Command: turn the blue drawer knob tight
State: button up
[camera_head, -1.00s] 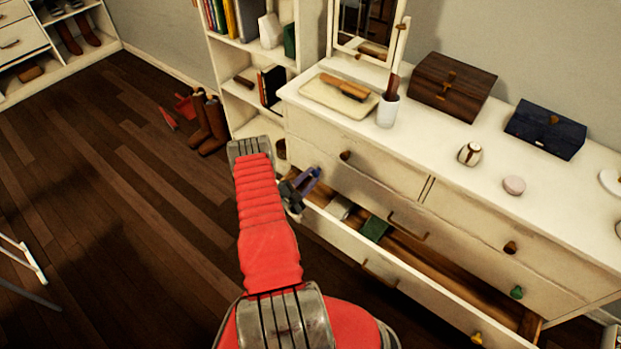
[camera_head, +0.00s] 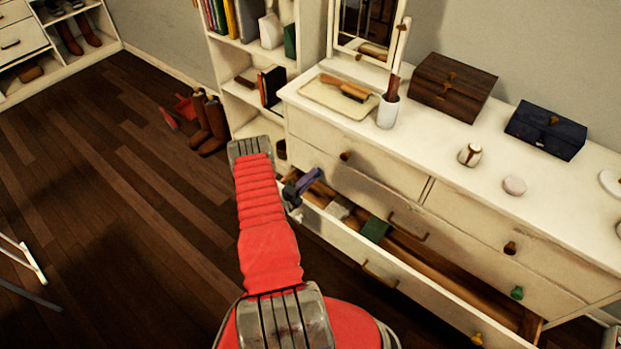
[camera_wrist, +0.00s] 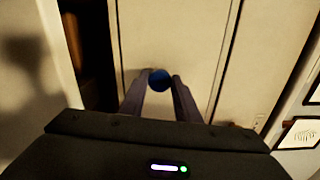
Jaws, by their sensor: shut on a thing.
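The blue drawer knob (camera_wrist: 159,80) shows in the wrist view as a round blue shape on a pale drawer front (camera_wrist: 180,40). My gripper (camera_wrist: 159,88) has one finger on each side of it and is shut on it. In the head view my gripper (camera_head: 300,188) is at the left end of the white dresser (camera_head: 400,265), by the open drawer. The knob is hidden there behind my arm and gripper. I cannot tell from these frames how tight it sits.
The open drawer holds a green item (camera_head: 375,230) and a pale item. A green knob (camera_head: 517,292) and a yellow knob (camera_head: 477,339) are at the right. A white cup (camera_head: 388,112), a tray and boxes stand on top. The floor (camera_head: 120,220) at the left is mostly clear.

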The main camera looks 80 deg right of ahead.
jog(key=shift+s+a+f, duration=0.2)
jog(key=shift+s, duration=0.1)
jog(key=o, duration=0.7)
jog(key=shift+c, duration=0.2)
jog(key=o, duration=0.4)
jog(key=shift+w+d+r, duration=0.1)
jog(key=shift+w, duration=0.05)
jog(key=shift+w, duration=0.1)
jog(key=v, duration=1.3)
jog(key=shift+w+a, duration=0.1)
jog(key=shift+a, duration=0.25)
